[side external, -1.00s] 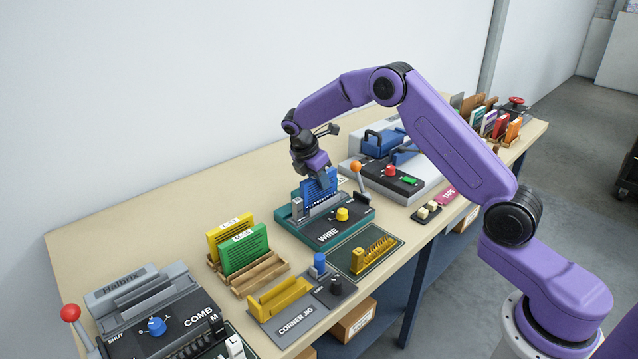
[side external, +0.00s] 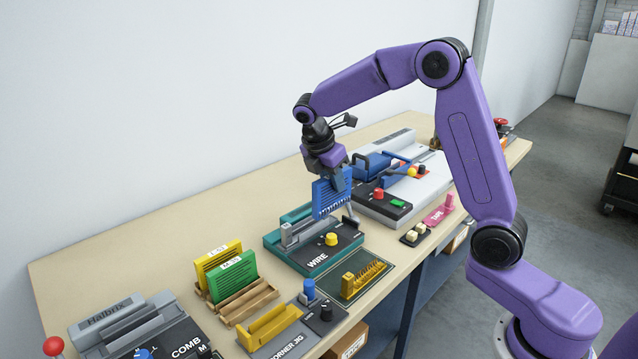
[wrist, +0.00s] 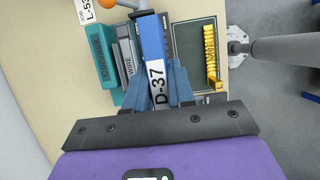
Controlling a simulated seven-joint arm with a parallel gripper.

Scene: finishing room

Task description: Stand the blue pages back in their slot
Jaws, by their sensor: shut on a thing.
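My gripper (side external: 338,182) is shut on the blue pages (side external: 325,200), a stiff blue block with a toothed lower edge. It holds them roughly upright just above the teal-and-dark WIRE machine (side external: 312,262); the exact gap is hard to tell. In the wrist view the blue pages (wrist: 152,42) sit between my fingers (wrist: 157,95), with a white D-37 label on the near edge. A wooden rack (side external: 255,304) stands left of the machine, holding yellow pages (side external: 212,254) and green pages (side external: 236,277) upright. Bare slots show at its front and right.
A yellow corner jig (side external: 272,325) lies in front of the rack, with a blue knob (side external: 308,288) beside it. A dark mat with a gold comb piece (side external: 360,278) is right of it. The COMB machine (side external: 150,330) is front left. A blue-handled device (side external: 375,165) stands behind right.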

